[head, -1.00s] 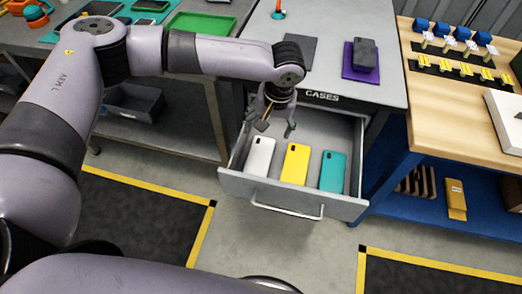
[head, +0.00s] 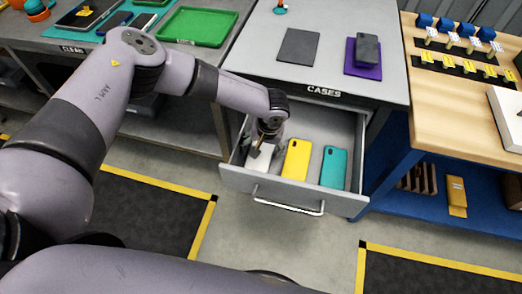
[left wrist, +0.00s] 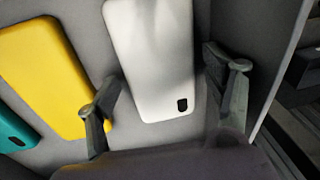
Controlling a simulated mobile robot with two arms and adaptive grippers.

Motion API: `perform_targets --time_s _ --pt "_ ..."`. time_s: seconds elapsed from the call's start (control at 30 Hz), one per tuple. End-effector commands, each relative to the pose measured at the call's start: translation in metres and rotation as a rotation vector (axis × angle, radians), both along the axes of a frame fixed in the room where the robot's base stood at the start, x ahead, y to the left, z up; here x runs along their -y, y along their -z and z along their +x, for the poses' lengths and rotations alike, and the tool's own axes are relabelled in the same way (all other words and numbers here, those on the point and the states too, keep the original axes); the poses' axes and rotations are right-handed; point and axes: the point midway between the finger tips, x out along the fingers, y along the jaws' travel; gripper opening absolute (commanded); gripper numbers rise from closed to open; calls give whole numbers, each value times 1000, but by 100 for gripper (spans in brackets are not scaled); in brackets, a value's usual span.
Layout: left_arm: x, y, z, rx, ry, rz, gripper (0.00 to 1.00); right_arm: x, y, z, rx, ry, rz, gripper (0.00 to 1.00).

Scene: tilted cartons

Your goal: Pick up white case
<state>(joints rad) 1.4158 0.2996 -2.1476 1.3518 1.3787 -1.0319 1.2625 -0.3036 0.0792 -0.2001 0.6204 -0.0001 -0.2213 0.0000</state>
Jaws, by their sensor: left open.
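The white case (head: 258,163) lies flat in the open drawer labelled CASES, at its left side. In the head view my left gripper (head: 264,148) is low over it and hides part of it. In the left wrist view the white case (left wrist: 152,60) lies between the two spread fingers of my left gripper (left wrist: 166,84), one finger on each side. The gripper is open; I cannot tell whether either finger touches the case. My right gripper is not in view.
A yellow case (head: 296,160) and a teal case (head: 333,168) lie to the right in the same drawer (head: 270,194). The drawer's left wall (head: 236,150) is close to my gripper. A dark pad (head: 298,46) and a purple pad (head: 362,72) with a phone lie on the cabinet top.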

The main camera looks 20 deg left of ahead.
Motion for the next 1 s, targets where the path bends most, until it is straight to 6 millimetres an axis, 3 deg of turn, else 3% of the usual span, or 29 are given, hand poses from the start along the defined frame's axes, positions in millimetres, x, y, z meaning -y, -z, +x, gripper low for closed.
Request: perform_targets --time_s 0.23,0.77,1.0 --pt "0 3 0 0 1 -1 75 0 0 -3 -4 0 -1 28" --pt "0 2 0 0 0 -1 40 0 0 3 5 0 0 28" --pt "0 2 0 -1 0 -2 40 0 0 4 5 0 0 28"
